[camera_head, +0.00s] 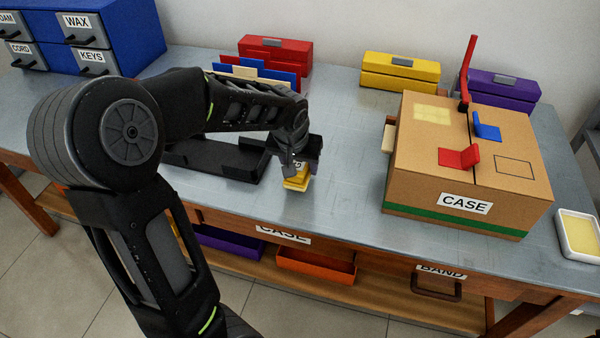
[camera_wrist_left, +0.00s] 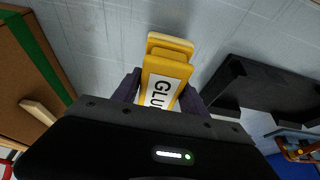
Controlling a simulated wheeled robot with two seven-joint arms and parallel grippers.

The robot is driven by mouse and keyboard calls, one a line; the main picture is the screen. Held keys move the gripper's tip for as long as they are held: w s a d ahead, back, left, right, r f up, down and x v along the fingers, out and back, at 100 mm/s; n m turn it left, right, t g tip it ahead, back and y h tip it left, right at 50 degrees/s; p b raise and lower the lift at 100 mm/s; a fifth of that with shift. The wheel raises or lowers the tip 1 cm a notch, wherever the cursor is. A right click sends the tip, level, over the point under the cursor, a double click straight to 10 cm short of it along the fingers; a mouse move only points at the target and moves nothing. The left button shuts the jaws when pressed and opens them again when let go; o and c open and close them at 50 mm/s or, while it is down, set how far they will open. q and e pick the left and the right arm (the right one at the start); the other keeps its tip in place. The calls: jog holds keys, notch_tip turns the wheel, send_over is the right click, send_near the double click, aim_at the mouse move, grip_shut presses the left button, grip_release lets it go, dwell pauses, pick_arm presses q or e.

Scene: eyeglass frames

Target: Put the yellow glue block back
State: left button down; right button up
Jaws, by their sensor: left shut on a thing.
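The yellow glue block (camera_head: 296,182) is in my left gripper (camera_head: 297,170), over the grey tabletop near its front edge. In the left wrist view the glue block (camera_wrist_left: 165,75) shows its white label with part of the word "GLUE". The left gripper (camera_wrist_left: 160,88) has a dark finger on each side of the block and is shut on it. I cannot tell whether the block touches the table or hangs just above it. My right gripper is in neither view.
A black open tray (camera_head: 215,165) lies just left of the gripper. A cardboard box labelled CASE (camera_head: 420,180) stands to the right, with a red lever on top. Red (camera_head: 275,50), yellow (camera_head: 400,70) and purple (camera_head: 497,90) boxes line the back. Clear tabletop lies between tray and CASE box.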

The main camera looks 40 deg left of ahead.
pick_arm(q)
jog(key=shift+f, duration=1.6)
jog(key=shift+f+b, duration=0.15)
jog(key=shift+b, duration=0.15)
jog(key=c, duration=0.6)
grip_release()
jog(key=shift+r, duration=0.25)
jog(key=p+v, duration=0.1)
jog(key=v, duration=1.1)
jog(key=shift+f, duration=0.1)
